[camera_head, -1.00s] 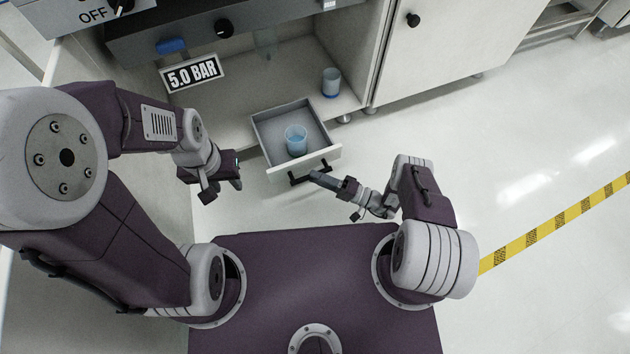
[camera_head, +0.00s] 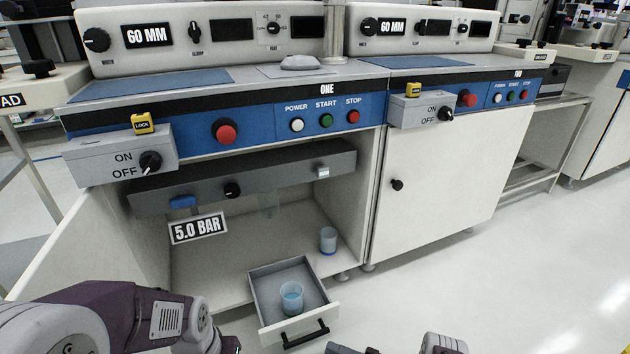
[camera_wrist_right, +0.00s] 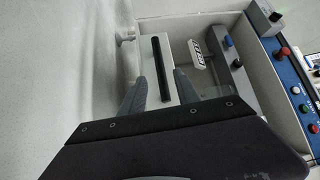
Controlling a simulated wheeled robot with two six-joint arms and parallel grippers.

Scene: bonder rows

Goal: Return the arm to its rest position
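My right gripper (camera_wrist_right: 160,88) is open and empty in the right wrist view, its two grey fingers apart. The black handle (camera_wrist_right: 162,68) of the open drawer shows beyond and between them; the fingers look clear of it. The drawer (camera_head: 262,309) is pulled out and holds a clear bluish cup (camera_head: 291,298). My left arm comes in at the bottom left; only a dark part of its gripper (camera_head: 231,345) shows.
A second bluish cup (camera_head: 328,240) stands inside the open cabinet of station ONE. A 5.0 BAR sign (camera_head: 198,228) hangs under the grey panel (camera_head: 245,180). The closed white door (camera_head: 445,180) is to the right. The floor (camera_head: 490,290) at the right is clear.

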